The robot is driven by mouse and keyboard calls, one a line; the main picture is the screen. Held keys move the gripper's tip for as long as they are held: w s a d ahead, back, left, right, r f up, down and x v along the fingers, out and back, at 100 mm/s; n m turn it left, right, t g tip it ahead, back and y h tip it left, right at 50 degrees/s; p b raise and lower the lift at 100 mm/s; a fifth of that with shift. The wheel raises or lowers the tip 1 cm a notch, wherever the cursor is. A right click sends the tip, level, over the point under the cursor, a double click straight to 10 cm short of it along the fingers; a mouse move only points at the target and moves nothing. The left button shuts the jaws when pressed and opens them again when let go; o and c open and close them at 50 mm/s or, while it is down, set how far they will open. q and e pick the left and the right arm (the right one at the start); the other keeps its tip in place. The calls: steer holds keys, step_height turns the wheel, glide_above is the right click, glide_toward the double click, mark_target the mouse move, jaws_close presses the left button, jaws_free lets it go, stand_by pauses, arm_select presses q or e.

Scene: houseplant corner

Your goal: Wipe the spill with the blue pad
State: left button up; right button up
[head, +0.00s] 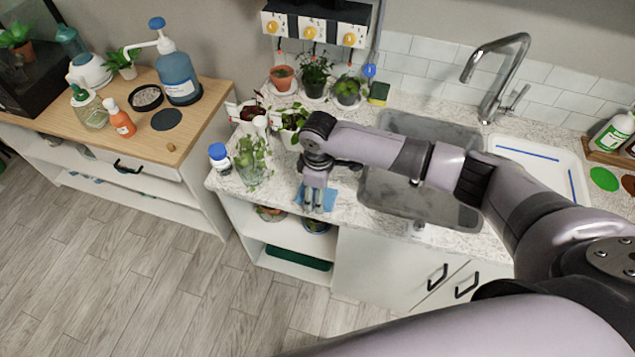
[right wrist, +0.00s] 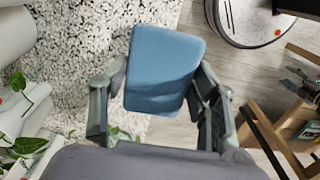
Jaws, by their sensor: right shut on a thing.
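The blue pad (head: 329,199) is at the front edge of the speckled counter, left of the sink. My right gripper (head: 314,203) points down there, shut on the pad. In the right wrist view the blue pad (right wrist: 163,70) sits between the two fingers of my right gripper (right wrist: 160,82), with counter and floor behind it. I cannot tell whether the pad touches the counter. No spill can be made out; the pad, gripper and arm hide part of the counter. My left gripper is not in view.
A glass with cuttings (head: 252,165), a white-and-blue bottle (head: 219,157) and potted plants stand left of and behind the gripper. The sink (head: 418,205) lies to the right under my arm. A white tray (head: 510,147) is beyond it.

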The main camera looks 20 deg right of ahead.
steer(key=shift+s+r, duration=0.1)
steer(key=shift+r, duration=0.95)
steer(key=shift+f, duration=0.15)
